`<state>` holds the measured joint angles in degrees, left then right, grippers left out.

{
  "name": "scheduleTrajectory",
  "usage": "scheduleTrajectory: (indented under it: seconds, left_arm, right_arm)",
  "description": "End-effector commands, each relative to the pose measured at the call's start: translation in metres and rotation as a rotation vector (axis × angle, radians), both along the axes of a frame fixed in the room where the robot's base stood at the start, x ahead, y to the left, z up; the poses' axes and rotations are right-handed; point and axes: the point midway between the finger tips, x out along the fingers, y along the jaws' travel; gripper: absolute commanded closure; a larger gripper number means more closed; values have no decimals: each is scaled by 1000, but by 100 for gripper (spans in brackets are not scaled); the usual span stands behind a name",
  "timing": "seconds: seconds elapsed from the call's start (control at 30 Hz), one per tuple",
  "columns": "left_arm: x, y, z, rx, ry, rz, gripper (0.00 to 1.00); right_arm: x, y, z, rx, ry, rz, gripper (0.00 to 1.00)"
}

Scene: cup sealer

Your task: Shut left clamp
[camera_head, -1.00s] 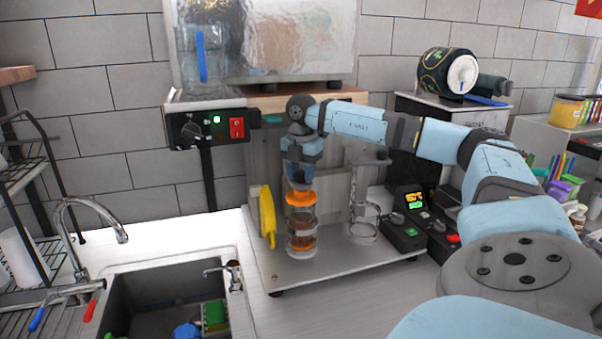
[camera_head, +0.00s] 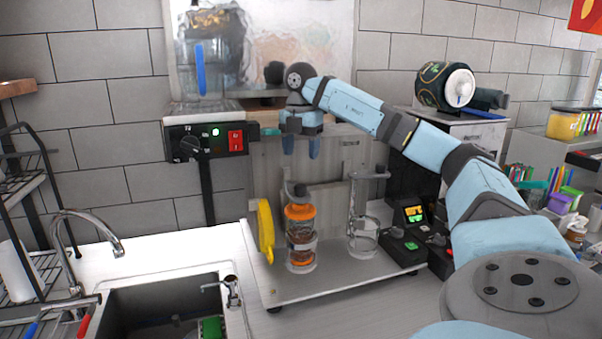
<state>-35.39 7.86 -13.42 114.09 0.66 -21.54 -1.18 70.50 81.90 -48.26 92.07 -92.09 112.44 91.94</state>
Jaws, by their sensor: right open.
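The cup sealer stands on a pale base plate (camera_head: 330,287) on the counter. Its left clamp (camera_head: 299,190) is a grey arm end above a clear cup (camera_head: 301,256) with orange bands and orange contents. The right clamp (camera_head: 368,174) stands over an empty clear cup (camera_head: 363,238). My right gripper (camera_head: 301,146) is above the left clamp, apart from it, pointing down with two blue fingers spread and nothing between them. My left gripper is out of view.
A yellow part (camera_head: 265,229) stands at the plate's left edge. A control box (camera_head: 412,232) with a lit display is at right. A sink (camera_head: 155,312) with a faucet is at lower left. A switch panel (camera_head: 208,141) juts out at upper left.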

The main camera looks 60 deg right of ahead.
Motion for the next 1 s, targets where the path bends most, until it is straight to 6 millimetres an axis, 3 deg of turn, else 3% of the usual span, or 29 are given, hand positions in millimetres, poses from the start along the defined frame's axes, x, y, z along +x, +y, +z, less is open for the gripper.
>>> scheduleTrajectory:
  seconds: [0.07, 0.1, 0.23, 1.0]
  left_arm:
    - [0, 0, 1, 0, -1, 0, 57]
    - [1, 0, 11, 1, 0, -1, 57]
    - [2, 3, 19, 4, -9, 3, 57]
    - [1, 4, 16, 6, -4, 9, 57]
  right_arm:
    - [0, 0, 15, 2, -3, 1, 40]
    - [0, 0, 27, 1, -2, 0, 40]
    - [0, 0, 36, 0, 0, 0, 40]
    - [0, 0, 38, 0, 1, 0, 40]
